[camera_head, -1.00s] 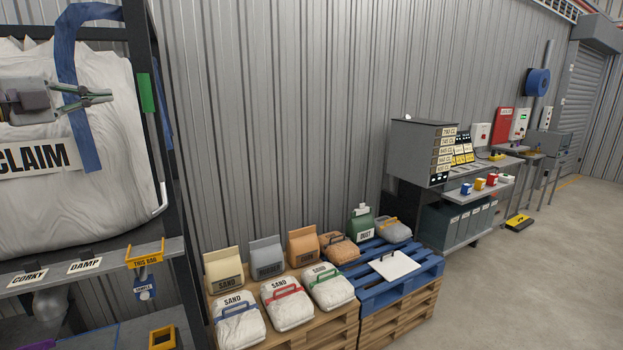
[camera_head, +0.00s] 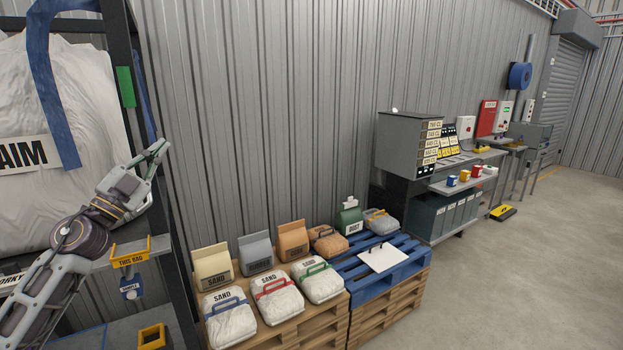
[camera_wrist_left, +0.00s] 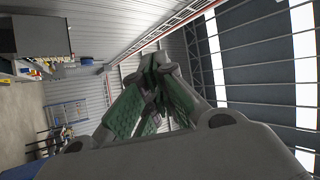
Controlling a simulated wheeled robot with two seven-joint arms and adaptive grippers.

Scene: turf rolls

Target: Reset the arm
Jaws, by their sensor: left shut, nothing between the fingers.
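My left gripper (camera_head: 157,149) is in the head view at the left, raised in front of the rack post and pointing up and to the right. Its fingers are closed together with nothing between them. In the left wrist view the green-padded fingers (camera_wrist_left: 154,64) meet at their tips, with the roof and upper wall behind them. My left arm (camera_head: 60,270) comes in from the lower left and covers part of the shelf labels. My right gripper is not in view.
A large white bulk bag (camera_head: 75,110) with a blue strap hangs in the rack at left. Sand bags (camera_head: 229,317) stand on a wooden pallet beside a blue pallet (camera_head: 400,268). A grey cabinet (camera_head: 398,147) and bench stand farther right. The floor (camera_head: 540,260) at right is clear.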

